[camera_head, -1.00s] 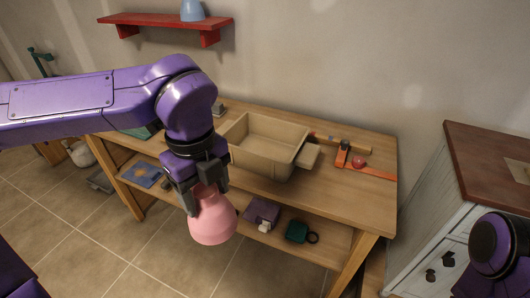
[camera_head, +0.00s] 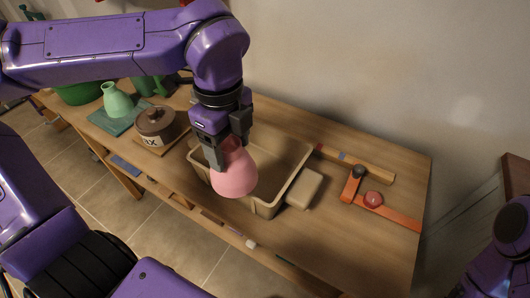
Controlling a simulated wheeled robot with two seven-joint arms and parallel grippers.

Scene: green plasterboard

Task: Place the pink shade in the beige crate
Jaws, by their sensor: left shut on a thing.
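The pink shade (camera_head: 234,175) is held by my left gripper (camera_head: 229,148), which is shut on its narrow neck, with the wide end hanging down. The beige crate (camera_head: 266,208) stands on the wooden workbench. In the picture the shade overlaps the left part of the crate's opening and its front wall. I cannot tell its exact height above the crate. The part of the crate behind the shade and gripper is hidden. My right arm shows at the right edge, but its gripper is not in view.
A beige block (camera_head: 304,189) sits against the crate's right side. An orange tool (camera_head: 388,212) and a red ball (camera_head: 373,199) lie further right. A brown lidded pot (camera_head: 156,125) and a green vase (camera_head: 116,100) stand to the left. The bench (camera_head: 330,245) is clear at front right.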

